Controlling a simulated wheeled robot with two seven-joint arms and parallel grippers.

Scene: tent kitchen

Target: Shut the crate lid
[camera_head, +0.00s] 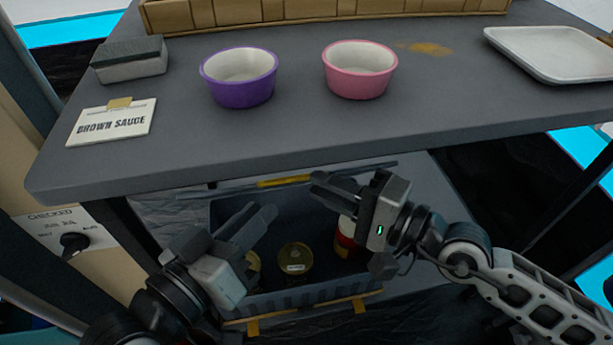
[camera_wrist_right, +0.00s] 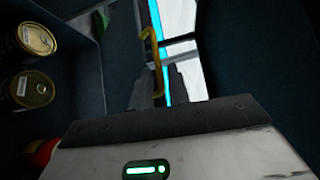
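The open crate (camera_head: 312,299) sits under the grey table, dark blue-grey inside with a lighter front wall. Its lid seems to be the dark raised edge with a yellow handle (camera_head: 285,181) at the back; most of it is hidden. A yellow handle (camera_wrist_right: 153,75) also shows in the right wrist view. My left gripper (camera_head: 260,213) is over the crate's left part. My right gripper (camera_head: 316,188) is over its back right part, near the raised edge; contact is unclear.
Gold-topped cans (camera_head: 295,258) and a red container (camera_head: 342,243) stand in the crate. The table edge (camera_head: 300,165) overhangs the grippers. On the table are a purple bowl (camera_head: 240,92), a pink bowl (camera_head: 358,84), a sign (camera_head: 110,123) and a white tray (camera_head: 555,60).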

